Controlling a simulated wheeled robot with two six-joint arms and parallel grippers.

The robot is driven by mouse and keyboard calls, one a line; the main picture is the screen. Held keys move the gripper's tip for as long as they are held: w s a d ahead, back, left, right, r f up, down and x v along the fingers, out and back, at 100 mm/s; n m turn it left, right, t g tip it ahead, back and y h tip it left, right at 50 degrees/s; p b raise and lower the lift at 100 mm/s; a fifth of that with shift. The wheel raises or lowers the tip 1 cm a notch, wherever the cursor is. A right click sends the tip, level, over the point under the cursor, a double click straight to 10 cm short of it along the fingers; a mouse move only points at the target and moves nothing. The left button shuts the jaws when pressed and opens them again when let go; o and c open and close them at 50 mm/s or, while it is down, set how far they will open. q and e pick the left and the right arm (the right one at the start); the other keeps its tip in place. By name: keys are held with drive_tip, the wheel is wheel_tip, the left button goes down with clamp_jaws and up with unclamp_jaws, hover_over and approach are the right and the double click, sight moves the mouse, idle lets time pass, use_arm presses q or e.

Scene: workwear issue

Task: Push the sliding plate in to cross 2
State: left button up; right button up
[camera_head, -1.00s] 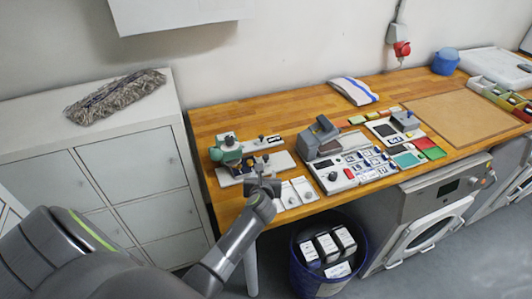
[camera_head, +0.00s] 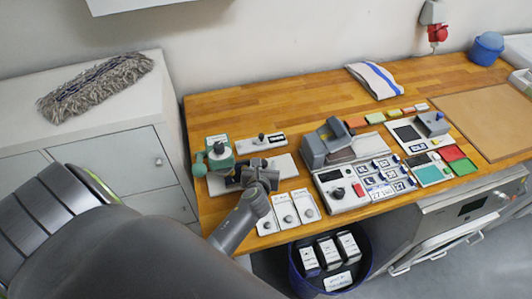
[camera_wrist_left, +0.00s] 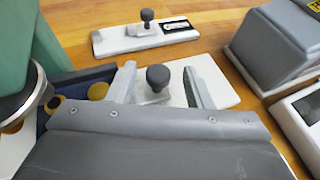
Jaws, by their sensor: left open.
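A white plate (camera_wrist_left: 216,80) with a dark round knob (camera_wrist_left: 158,76) on a pale block lies in front of my left wrist camera; I take it to be the sliding plate. My left gripper (camera_wrist_left: 158,70) is open, with one finger on either side of the knob; I cannot tell whether they touch it. In the head view my left gripper (camera_head: 259,168) is over the white base beside the green machine (camera_head: 219,153) and hides the knob. No cross mark is readable. My right gripper is not in view.
A second white strip with a knob (camera_head: 262,141) lies just behind. Several white tags (camera_head: 284,209) lie at the table's front edge. A grey device (camera_head: 325,144) and a control panel (camera_head: 344,190) stand to the right. A blue bin (camera_head: 298,272) is below.

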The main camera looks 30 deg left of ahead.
use_arm(q)
drive_tip(key=shift+w+a+f, duration=0.15)
drive_tip(key=shift+w+a, duration=0.05)
drive_tip(key=shift+w, duration=0.05)
drive_tip(key=shift+s, duration=0.1)
drive_tip(key=shift+c, duration=0.9)
clamp_jaws()
